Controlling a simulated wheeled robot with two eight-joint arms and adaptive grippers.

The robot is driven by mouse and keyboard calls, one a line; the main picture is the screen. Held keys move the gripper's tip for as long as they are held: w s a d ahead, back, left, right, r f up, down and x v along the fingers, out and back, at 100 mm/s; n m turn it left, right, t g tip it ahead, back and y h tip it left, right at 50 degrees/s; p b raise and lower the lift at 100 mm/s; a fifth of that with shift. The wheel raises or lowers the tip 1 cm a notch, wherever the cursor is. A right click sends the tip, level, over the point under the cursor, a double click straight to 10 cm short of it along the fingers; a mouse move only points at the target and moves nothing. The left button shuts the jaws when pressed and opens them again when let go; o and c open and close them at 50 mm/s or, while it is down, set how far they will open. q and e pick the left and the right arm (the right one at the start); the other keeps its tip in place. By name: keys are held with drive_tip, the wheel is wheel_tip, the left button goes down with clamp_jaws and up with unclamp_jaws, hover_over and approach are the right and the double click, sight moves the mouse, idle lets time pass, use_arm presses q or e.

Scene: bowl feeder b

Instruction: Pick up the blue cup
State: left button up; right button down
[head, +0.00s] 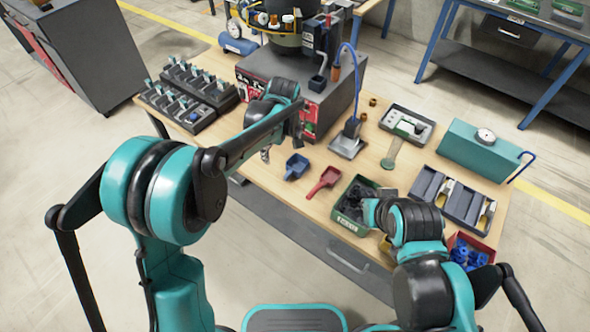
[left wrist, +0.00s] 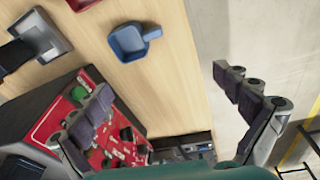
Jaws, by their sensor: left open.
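The blue cup (head: 296,167) is a small square scoop with a short handle. It lies on the wooden table in front of the grey machine, just left of a red scoop (head: 325,181). In the left wrist view the blue cup (left wrist: 128,43) is at the top, with its open side and handle visible. My left gripper (head: 283,138) is above the table, beside the machine's front and a little behind and left of the cup. Its fingers (left wrist: 160,84) are spread and empty, apart from the cup. My right gripper's fingers are not clear near the green bin.
The machine (head: 335,97) with a red front panel stands close to my left gripper. A green bin (head: 350,222) of dark parts is at the front. Bare tabletop surrounds the blue cup.

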use_arm(q)
drive_tip(key=n, duration=0.2)
approach(294, 166)
wheel_tip(294, 166, up, 2)
drive_tip(key=s, duration=0.2)
drive_tip(key=f, duration=0.1)
drive_tip(key=f+g+b, duration=0.1)
drive_tip(key=shift+d+f+y, duration=0.3)
drive_tip(key=shift+d, duration=0.1)
drive_tip(key=f, duration=0.2)
drive_tip(key=f+b, duration=0.1)
drive_tip(key=w+a+f+b, duration=0.1)
drive_tip(key=f, duration=0.1)
drive_tip(key=shift+a+f, duration=0.1)
drive_tip(key=shift+f, duration=0.25)
drive_tip(key=shift+r, duration=0.1)
drive_tip(key=c, duration=1)
